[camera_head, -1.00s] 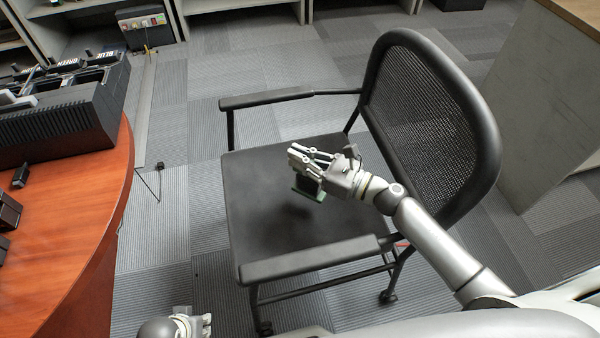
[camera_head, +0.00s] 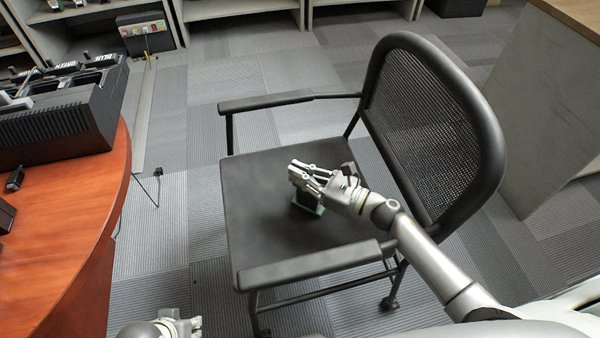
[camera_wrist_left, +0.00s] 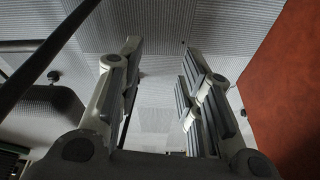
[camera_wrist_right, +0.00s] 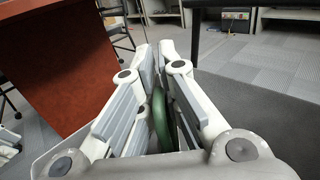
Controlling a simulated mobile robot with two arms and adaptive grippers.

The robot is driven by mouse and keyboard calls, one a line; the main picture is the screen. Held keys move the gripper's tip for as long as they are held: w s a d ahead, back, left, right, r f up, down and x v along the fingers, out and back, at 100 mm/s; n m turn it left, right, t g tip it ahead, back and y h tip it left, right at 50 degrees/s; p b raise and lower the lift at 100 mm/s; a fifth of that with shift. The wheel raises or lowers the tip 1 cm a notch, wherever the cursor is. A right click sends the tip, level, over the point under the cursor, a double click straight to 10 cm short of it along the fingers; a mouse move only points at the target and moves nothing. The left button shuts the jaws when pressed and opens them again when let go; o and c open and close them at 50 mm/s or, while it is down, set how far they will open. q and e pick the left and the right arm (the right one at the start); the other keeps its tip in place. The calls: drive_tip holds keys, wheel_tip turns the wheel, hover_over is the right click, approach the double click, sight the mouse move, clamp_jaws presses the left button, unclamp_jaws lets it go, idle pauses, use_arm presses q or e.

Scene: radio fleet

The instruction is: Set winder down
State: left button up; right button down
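The winder (camera_head: 308,203), a small dark and green thing, is under my right gripper (camera_head: 296,174) in the head view. In the right wrist view its green rim (camera_wrist_right: 161,118) stands between the fingers of my right gripper (camera_wrist_right: 155,70), which are closed on it. It is low over the black chair seat (camera_head: 255,225); I cannot tell whether it touches. My left gripper (camera_head: 190,326) shows at the bottom edge of the head view. In the left wrist view my left gripper (camera_wrist_left: 160,65) is open and empty above the floor.
The chair has armrests (camera_head: 310,266) at both sides and a mesh backrest (camera_head: 425,125). A red-brown table (camera_head: 75,210) with a black charger rack (camera_head: 60,120) stands at left. A grey cabinet (camera_head: 545,110) is at right. The seat around the winder is clear.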

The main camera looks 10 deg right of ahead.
use_arm(q)
drive_tip(key=shift+r, duration=0.35)
use_arm(e)
drive_tip(key=shift+f, duration=0.1)
drive_tip(key=c, duration=1.6)
unclamp_jaws()
drive_tip(key=shift+c, duration=0.2)
use_arm(q)
drive_tip(key=shift+r, duration=0.25)
drive_tip(key=shift+f, duration=0.1)
use_arm(e)
drive_tip(key=shift+s+d, duration=0.25)
drive_tip(key=shift+d, duration=0.05)
drive_tip(key=v, duration=0.5)
drive_tip(key=shift+s+d, duration=0.6)
